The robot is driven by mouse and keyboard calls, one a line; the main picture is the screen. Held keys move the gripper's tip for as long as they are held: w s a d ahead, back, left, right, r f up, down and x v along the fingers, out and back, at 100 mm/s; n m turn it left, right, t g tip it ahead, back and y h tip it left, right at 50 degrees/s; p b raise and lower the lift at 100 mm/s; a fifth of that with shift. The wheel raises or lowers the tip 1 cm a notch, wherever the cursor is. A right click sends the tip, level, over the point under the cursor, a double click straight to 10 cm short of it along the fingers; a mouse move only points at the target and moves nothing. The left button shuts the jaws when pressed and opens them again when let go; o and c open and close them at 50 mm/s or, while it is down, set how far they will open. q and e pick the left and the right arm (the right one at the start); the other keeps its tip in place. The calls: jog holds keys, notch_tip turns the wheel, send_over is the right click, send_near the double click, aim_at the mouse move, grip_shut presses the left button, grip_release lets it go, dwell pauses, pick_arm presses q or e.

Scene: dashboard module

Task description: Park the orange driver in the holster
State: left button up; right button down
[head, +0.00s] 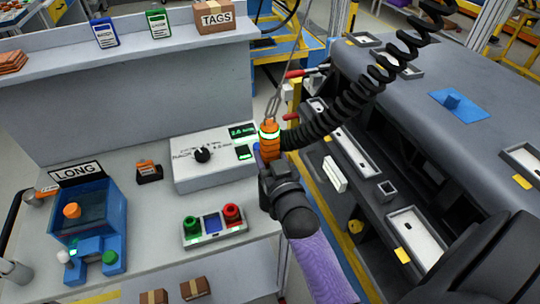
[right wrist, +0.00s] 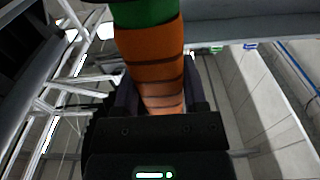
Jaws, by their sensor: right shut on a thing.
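The orange driver (head: 269,131) has a glowing green-white ring and hangs at a hook and thin cable, with a black coiled hose beside it. My right gripper (head: 266,155) is shut on its lower part, above the gap between the bench and the dashboard module. In the right wrist view the driver (right wrist: 152,55) is an orange body with dark bands and a green band on top, rising from between my fingers.
A white box with a black knob (head: 215,158), a red-and-green button panel (head: 214,226), a small black holder (head: 148,173) and a blue LONG feeder (head: 88,215) stand on the bench. The dark dashboard module (head: 430,115) fills the right. The bench front between feeder and panel is clear.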

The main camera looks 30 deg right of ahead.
pick_arm(q)
jog(key=shift+d, duration=0.1)
pick_arm(e)
jog(key=shift+f, duration=0.1)
jog(key=shift+c, duration=0.3)
grip_release()
pick_arm(q)
jog(key=shift+d, duration=0.3)
